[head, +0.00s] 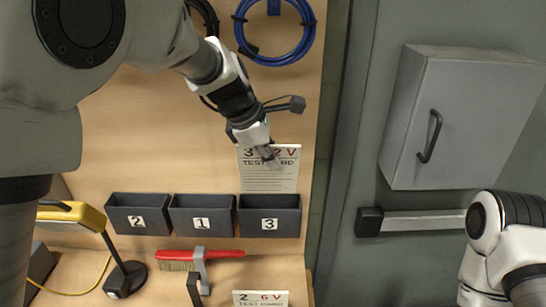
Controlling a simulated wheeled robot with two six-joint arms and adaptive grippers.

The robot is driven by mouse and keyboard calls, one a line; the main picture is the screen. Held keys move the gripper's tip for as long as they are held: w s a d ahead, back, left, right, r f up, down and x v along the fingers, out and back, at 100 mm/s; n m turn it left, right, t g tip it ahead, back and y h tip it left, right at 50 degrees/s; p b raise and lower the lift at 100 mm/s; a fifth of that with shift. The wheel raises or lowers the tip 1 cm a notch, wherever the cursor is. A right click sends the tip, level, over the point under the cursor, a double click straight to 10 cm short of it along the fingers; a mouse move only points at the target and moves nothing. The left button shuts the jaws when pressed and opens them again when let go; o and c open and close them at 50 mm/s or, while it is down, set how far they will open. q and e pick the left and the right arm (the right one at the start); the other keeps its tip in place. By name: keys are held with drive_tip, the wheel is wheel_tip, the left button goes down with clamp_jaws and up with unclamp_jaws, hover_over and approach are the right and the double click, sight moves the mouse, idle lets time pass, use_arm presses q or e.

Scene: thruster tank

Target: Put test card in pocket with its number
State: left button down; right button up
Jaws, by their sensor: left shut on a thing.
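My left gripper (270,154) is shut on the top of a test card (268,180). The card is white, shows a black 3 at its upper left and red lettering, and hangs upright in front of the wooden board. Its lower edge appears just above the pocket marked 3 (270,216). Left of that pocket are the pocket marked 1 (202,216) and the pocket marked 2 (139,215), all dark grey. A second test card (261,299), with a 2 on it, shows partly at the bottom edge. My right gripper is out of view.
A red-handled brush (195,256) lies below the pockets. A yellow lamp (72,216) with a dark base stands at left. A blue cable coil (275,30) hangs above. A grey cabinet (462,115) and a metal bar (425,223) are at right.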

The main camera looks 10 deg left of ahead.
sight(270, 191)
use_arm(q)
drive_tip(key=w+f, duration=0.1)
drive_tip(key=f+b, duration=0.1)
drive_tip(key=shift+w+f, duration=0.35)
drive_tip(key=shift+f, duration=0.05)
drive_tip(key=shift+f+b, duration=0.35)
drive_tip(key=shift+b, duration=0.25)
drive_tip(key=shift+s+a+f, duration=0.1)
drive_tip(key=shift+s+f, duration=0.2)
drive_tip(key=f, duration=0.1)
drive_tip(key=w+f+b, duration=0.1)
drive_tip(key=f, duration=0.1)
drive_tip(key=shift+w+a+f+b, duration=0.1)
drive_tip(key=shift+w+f+b, duration=0.15)
drive_tip(key=shift+f+b, duration=0.05)
wheel_tip(270, 191, down, 2)
drive_tip(key=shift+f+b, duration=0.1)
drive_tip(key=shift+b, duration=0.3)
drive_tip(key=shift+w+a+f+b, duration=0.1)
drive_tip(key=shift+w+f+b, duration=0.2)
drive_tip(key=shift+f, duration=0.55)
drive_tip(key=shift+w+a+f+b, duration=0.1)
drive_tip(key=shift+w+f+b, duration=0.15)
drive_tip(key=shift+f, duration=0.6)
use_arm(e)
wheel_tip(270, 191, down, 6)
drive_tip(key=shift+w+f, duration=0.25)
